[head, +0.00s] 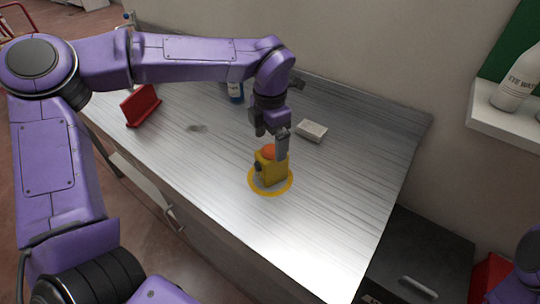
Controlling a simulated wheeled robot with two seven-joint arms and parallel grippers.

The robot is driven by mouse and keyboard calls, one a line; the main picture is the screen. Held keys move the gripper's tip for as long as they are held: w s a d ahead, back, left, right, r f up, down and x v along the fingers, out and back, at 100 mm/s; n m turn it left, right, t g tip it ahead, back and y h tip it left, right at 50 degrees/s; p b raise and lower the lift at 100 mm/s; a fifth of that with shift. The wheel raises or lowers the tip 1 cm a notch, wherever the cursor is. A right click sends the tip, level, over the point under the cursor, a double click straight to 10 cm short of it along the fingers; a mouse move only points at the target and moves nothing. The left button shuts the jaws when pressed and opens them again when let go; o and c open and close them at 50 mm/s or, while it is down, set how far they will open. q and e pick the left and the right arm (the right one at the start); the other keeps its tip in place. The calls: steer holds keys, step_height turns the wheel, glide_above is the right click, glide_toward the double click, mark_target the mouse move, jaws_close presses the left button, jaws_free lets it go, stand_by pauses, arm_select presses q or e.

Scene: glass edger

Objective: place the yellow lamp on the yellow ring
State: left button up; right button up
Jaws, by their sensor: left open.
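The yellow lamp (271,170) is a small yellow block with an orange top. It stands upright on the metal table, within the yellow ring (253,188) as seen from here. The ring is a flat yellow band on the table top, and its far part is hidden behind the lamp. My left gripper (281,150) points down at the lamp's upper right side. It is open, with a finger close beside the lamp; I cannot tell whether it touches. My right gripper is out of view.
A white block (312,131) lies right of the gripper on the metal table (335,215). A red holder (141,105) and a blue bottle (236,92) stand further back. An eye wash bottle (515,82) stands on a wall shelf. The table's front right is clear.

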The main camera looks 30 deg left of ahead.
arm_select(q)
step_height(320, 180, up, 5)
steer(key=shift+f, duration=0.15)
